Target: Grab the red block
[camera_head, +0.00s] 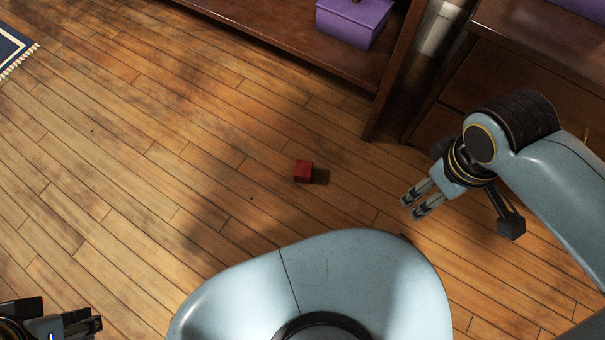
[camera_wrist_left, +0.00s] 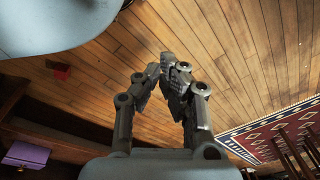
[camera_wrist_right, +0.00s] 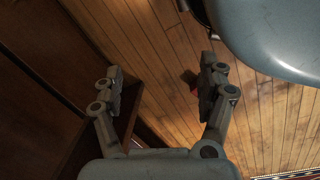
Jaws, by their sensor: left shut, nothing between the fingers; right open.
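The red block (camera_head: 303,171) is a small cube lying on the wooden floor near the middle of the head view. It shows in the left wrist view (camera_wrist_left: 60,73) at the upper left. In the right wrist view a red part (camera_wrist_right: 190,79) shows, partly hidden behind a finger. My right gripper (camera_head: 414,206) is open and empty, to the right of the block and apart from it. My left gripper (camera_head: 98,322) is at the bottom left corner, far from the block; its fingers are shut and empty in the left wrist view (camera_wrist_left: 168,68).
A dark wooden shelf (camera_head: 290,42) with a purple box (camera_head: 352,24) stands at the back. A brown cabinet (camera_head: 530,50) is at the upper right, behind my right arm. A fringed blue rug (camera_head: 12,47) lies at the far left. The floor around the block is clear.

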